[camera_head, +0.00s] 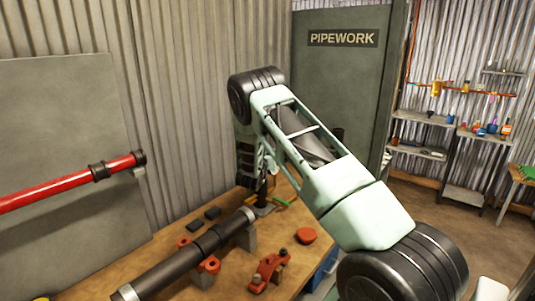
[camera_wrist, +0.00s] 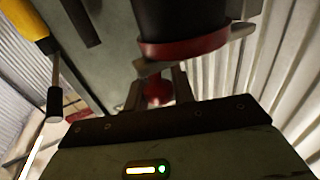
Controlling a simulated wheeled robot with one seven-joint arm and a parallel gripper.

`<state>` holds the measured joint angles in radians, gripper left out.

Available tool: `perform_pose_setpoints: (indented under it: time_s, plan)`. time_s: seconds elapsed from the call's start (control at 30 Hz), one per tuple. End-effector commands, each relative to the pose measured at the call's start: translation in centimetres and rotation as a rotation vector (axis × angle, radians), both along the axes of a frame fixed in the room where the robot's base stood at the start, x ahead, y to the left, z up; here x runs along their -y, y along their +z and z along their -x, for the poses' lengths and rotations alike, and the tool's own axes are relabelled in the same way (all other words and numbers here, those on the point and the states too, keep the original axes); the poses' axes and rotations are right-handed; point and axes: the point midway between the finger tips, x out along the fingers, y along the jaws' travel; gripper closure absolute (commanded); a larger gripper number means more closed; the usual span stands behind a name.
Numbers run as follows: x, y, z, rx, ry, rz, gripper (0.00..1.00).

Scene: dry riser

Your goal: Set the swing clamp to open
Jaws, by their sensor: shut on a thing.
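In the wrist view my gripper (camera_wrist: 157,82) is shut on a small red knob-like part (camera_wrist: 158,92), with one dark finger on each side of it. A grey metal piece (camera_wrist: 150,68) shows just beyond the fingertips. Past it is a dark cylinder with a red band (camera_wrist: 185,45). The red part may belong to the swing clamp, but I cannot tell for sure. The clamp's full shape and setting are hidden.
The wooden bench (camera_head: 168,247) carries a dark pipe (camera_head: 185,258), a red bracket (camera_head: 268,272) and a red cap (camera_head: 306,235). A red pipe (camera_head: 70,182) runs along the left wall. A yellow-handled tool (camera_wrist: 25,22) is at the left of the wrist view.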

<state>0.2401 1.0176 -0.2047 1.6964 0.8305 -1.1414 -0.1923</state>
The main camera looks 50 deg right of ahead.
Motion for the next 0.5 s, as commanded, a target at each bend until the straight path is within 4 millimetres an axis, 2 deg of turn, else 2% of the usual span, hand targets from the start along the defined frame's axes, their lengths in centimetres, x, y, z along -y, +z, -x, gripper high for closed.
perform_pose_setpoints:
  time_s: [0.27,0.5]
  plan:
    - [0.7,-0.4,-0.1,0.001,0.065,0.000,1.00]
    - [2.1,-0.7,-0.6,0.002,0.230,0.001,1.00]
